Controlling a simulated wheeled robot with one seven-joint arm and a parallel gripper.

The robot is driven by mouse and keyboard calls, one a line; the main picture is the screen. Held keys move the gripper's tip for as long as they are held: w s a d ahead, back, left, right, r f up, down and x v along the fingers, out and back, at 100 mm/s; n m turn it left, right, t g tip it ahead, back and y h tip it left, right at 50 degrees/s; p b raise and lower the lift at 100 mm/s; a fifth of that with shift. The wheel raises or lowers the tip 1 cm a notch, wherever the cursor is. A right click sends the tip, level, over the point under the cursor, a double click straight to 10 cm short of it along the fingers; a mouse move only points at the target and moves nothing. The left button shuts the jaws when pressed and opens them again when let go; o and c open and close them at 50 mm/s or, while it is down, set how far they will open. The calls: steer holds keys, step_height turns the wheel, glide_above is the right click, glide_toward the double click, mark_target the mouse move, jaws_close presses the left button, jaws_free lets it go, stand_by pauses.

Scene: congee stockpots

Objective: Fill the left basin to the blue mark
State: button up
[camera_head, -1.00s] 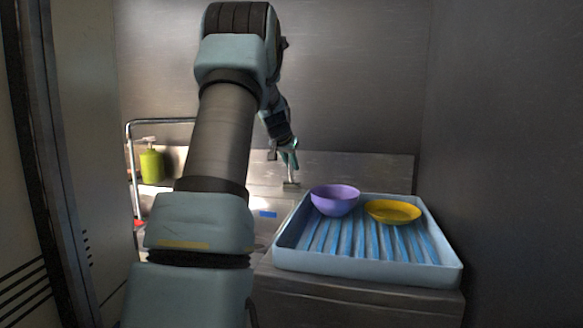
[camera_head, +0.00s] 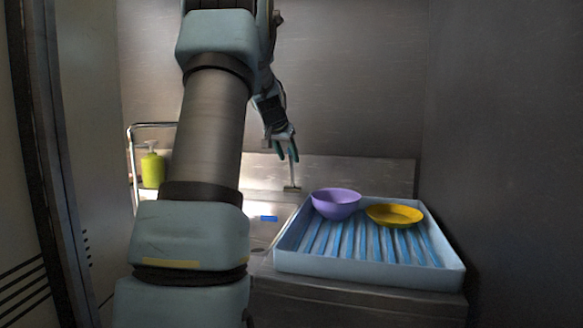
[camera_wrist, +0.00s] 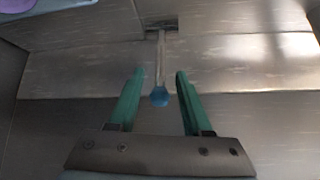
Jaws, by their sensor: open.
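My gripper (camera_head: 286,150) is open above the back ledge of the sink, beside a slim metal faucet (camera_head: 291,175). In the wrist view the two green fingers of my gripper (camera_wrist: 158,74) stand apart. A thin metal rod of the faucet (camera_wrist: 160,50) with a blue rounded tip (camera_wrist: 159,96) shows between them in the picture; I see no contact. The blue mark (camera_head: 269,218) is a small strip on the metal of the left basin (camera_head: 262,232). My arm hides much of this basin, and I cannot tell its water level.
A pale blue ribbed tray (camera_head: 370,272) stands right of the basin on a metal counter. It holds a purple bowl (camera_head: 336,204) and a yellow dish (camera_head: 394,215). A green soap bottle (camera_head: 152,168) stands at the left near a metal rail (camera_head: 130,150). Walls close in the sides and back.

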steer(key=shift+v, duration=2.2)
stand_by(5.8)
